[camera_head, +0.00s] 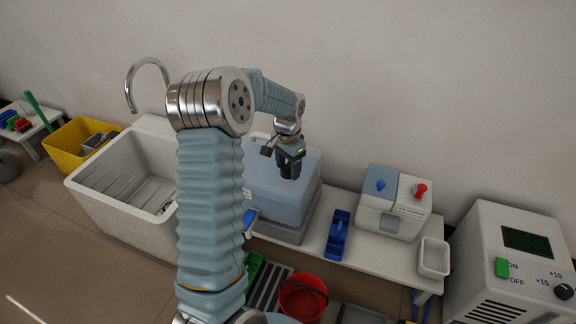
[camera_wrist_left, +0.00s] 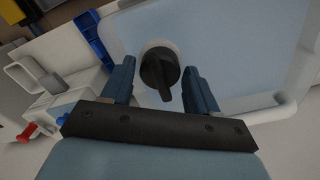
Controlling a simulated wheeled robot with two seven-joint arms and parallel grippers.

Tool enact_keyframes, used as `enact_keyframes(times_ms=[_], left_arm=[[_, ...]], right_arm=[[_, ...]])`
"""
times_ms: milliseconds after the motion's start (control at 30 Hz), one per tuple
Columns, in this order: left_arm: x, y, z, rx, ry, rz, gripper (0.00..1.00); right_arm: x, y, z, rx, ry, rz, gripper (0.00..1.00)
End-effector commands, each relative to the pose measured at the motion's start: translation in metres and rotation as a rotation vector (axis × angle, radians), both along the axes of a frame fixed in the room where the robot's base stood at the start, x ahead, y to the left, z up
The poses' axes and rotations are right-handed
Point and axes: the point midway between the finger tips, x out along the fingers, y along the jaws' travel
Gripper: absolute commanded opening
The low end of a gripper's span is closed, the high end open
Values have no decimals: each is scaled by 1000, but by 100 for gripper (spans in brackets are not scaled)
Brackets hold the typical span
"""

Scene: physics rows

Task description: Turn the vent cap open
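The vent cap (camera_wrist_left: 160,72) is a round black knob with a raised bar, set in a pale ring on a light blue lid (camera_wrist_left: 225,40). It shows in the left wrist view, between and beyond the two blue fingers. My left gripper (camera_wrist_left: 157,82) is open, with one finger on each side of the cap's outline; I cannot tell whether they touch it. In the head view my left gripper (camera_head: 290,168) points down over the light blue box (camera_head: 275,205), and hides most of the cap. My right gripper is in neither view.
Right of the box on the white bench stand a blue holder (camera_head: 338,235), a unit with blue and red knobs (camera_head: 393,205) and a white tray (camera_head: 433,258). A white sink (camera_head: 120,190) is left; a red bucket (camera_head: 303,298) is below. A control box (camera_head: 515,260) stands far right.

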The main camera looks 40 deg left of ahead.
Motion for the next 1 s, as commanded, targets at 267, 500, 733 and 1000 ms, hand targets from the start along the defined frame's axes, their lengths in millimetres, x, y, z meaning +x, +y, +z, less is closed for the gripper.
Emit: enact_keyframes(times_ms=[267,500,733,1000], left_arm=[[0,0,0,-1,2,1,72],[0,0,17,0,0,1,72],[0,0,73,1,-2,2,72],[0,0,126,0,0,1,72]], right_arm=[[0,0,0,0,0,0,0],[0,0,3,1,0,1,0],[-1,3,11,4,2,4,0],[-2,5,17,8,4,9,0]])
